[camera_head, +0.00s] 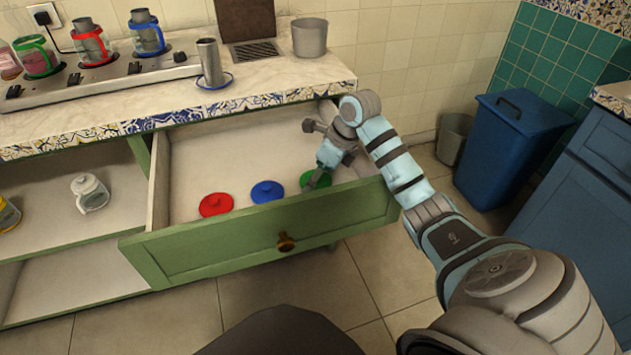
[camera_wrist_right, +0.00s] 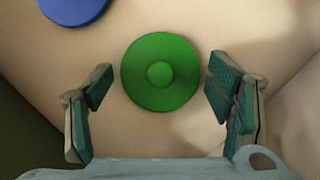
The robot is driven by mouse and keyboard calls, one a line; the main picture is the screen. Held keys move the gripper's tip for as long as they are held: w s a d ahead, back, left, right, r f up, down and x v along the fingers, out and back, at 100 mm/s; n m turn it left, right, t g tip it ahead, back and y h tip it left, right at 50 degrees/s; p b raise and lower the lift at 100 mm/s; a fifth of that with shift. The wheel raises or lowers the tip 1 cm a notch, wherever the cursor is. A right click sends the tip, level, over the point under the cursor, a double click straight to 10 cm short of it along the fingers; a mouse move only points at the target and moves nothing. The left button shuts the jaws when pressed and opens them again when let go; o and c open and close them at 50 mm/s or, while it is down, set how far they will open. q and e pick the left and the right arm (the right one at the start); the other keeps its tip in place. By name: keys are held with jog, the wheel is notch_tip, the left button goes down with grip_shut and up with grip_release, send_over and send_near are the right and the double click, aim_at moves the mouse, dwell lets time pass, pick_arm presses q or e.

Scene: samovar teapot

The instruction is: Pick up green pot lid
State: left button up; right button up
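The green pot lid (camera_head: 317,179) lies flat in the open drawer, at the right end of a row of lids. In the right wrist view the green lid (camera_wrist_right: 160,73) is a round disc with a knob in its middle. My right gripper (camera_wrist_right: 158,95) is open, with one finger on each side of the lid's near part and no visible contact. In the head view my right gripper (camera_head: 318,176) reaches down into the drawer and partly covers the lid. My left gripper is not in view.
A red lid (camera_head: 216,205) and a blue lid (camera_head: 267,191) lie left of the green one. The green drawer front (camera_head: 230,245) and the countertop edge (camera_head: 230,105) bound the space. Pots stand on the stove (camera_head: 110,72). A blue bin (camera_head: 510,145) stands at the right.

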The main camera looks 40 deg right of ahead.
jog(key=c, duration=0.4)
